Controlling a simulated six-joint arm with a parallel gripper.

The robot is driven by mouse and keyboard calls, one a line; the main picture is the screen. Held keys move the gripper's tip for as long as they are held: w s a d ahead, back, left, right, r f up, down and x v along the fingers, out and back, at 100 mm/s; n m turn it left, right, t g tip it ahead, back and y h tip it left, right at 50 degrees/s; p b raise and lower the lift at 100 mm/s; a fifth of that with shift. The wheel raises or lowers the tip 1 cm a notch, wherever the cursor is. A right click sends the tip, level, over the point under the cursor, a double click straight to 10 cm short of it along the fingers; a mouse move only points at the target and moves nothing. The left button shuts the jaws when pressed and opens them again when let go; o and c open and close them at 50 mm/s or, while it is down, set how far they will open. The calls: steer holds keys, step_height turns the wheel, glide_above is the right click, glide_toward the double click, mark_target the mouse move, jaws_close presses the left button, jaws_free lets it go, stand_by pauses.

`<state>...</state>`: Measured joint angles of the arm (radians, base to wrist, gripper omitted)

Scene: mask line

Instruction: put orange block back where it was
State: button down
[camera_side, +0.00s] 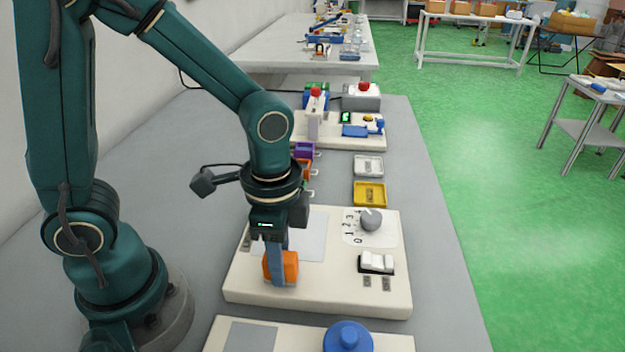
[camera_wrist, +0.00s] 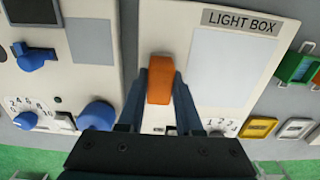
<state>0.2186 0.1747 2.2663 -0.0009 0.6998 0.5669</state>
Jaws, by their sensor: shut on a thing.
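The orange block (camera_side: 281,267) is held between the fingers of my gripper (camera_side: 276,258). In the side view it is at the left front part of the cream light box panel (camera_side: 330,300), beside the pale light plate (camera_side: 312,238). The wrist view also shows the orange block (camera_wrist: 160,80) between the two dark fingers of my gripper (camera_wrist: 160,100), near the panel's edge and beside the plate labelled LIGHT BOX (camera_wrist: 235,65). I cannot tell whether the block touches the panel.
A grey knob (camera_side: 371,220) and a white rocker switch (camera_side: 377,262) stand on the panel's right side. A blue dome (camera_side: 348,337) is on the nearer panel. A yellow tray (camera_side: 369,194) and a white tray (camera_side: 368,166) lie behind, with a purple bin (camera_side: 304,150) to their left.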

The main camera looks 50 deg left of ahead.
steer(key=shift+f, duration=0.1)
steer(key=c, duration=0.6)
jaws_free()
step_height(320, 180, up, 12)
steer(key=s+a+n+t, duration=0.1)
steer(key=n+t, duration=0.1)
steer(key=n, duration=0.1)
steer(key=s+a+n+t, duration=0.1)
steer(key=a+n, duration=0.1)
steer(key=n, duration=0.1)
steer(key=s+a+f+n+t, duration=0.1)
steer(key=n+t, duration=0.1)
steer(key=n, duration=0.1)
steer(key=shift+s+a+t, duration=0.2)
steer(key=shift+t, duration=0.1)
